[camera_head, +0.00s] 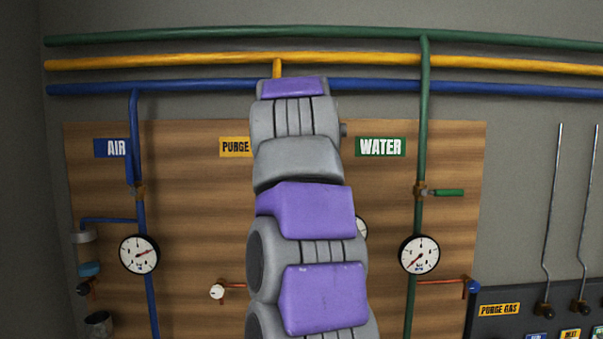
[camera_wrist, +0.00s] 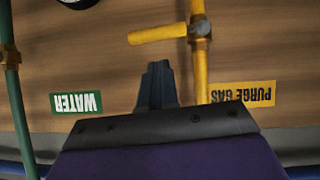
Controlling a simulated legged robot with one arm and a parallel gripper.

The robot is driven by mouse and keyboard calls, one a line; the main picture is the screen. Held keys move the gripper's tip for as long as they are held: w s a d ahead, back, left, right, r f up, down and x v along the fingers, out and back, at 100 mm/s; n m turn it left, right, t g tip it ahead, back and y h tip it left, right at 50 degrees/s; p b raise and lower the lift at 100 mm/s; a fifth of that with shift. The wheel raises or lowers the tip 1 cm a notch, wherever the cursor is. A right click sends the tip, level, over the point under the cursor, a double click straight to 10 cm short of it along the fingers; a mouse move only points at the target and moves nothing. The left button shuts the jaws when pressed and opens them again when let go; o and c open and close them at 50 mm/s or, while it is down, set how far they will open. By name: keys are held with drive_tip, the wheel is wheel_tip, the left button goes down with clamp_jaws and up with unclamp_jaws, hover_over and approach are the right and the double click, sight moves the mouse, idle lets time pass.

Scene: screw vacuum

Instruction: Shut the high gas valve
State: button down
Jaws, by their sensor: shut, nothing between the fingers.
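The gas valve shows in the wrist view, which is upside down. Its yellow handle (camera_wrist: 157,35) sticks out sideways, across the line of the yellow gas pipe (camera_wrist: 201,80), from the valve body (camera_wrist: 200,28). The PURGE GAS label (camera_wrist: 243,94) is beside the pipe. My gripper (camera_wrist: 158,66) is shut and empty, its fingertips a little short of the handle in the picture; I cannot tell the depth gap. In the head view my arm hides the gripper, the valve and most of the gas pipe; part of the PURGE label (camera_head: 235,147) shows.
The green water pipe (camera_head: 424,120) with its green valve handle (camera_head: 449,192) and gauge (camera_head: 420,254) stands to the right. The blue air pipe (camera_head: 143,200) with a gauge (camera_head: 139,254) is to the left. A wooden board (camera_head: 200,200) backs them.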

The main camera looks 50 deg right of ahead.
drive_tip(key=v, duration=1.1)
drive_tip(key=w+a+f+n+g+y+b, duration=0.15)
drive_tip(key=a+f+b, duration=0.4)
drive_tip(key=f, duration=0.75)
drive_tip(key=w+a+f+n+g+y+b, duration=0.1)
drive_tip(key=a+f+n+y+b, duration=0.4)
drive_tip(key=f, duration=0.8)
drive_tip(key=w+a+f+g+h+b, duration=0.1)
drive_tip(key=a+f+b, duration=0.2)
drive_tip(key=a+f, duration=0.7)
drive_tip(key=s+a+f+n+g+y+b, duration=0.1)
drive_tip(key=s+a+f+b, duration=0.2)
drive_tip(key=s+f, duration=0.4)
drive_tip(key=s+a+f+n+g+y+b, duration=0.1)
drive_tip(key=s+a+f+b, duration=0.3)
drive_tip(key=f, duration=1.6)
drive_tip(key=s+a+f+n+g+y+b, duration=0.1)
drive_tip(key=s+a+f+g+b, duration=0.2)
drive_tip(key=s+f, duration=0.8)
wheel_tip(320, 180, down, 3)
drive_tip(key=shift+s+a+r+b, duration=0.1)
drive_tip(key=shift+s+a+b, duration=0.4)
drive_tip(key=shift+b, duration=0.5)
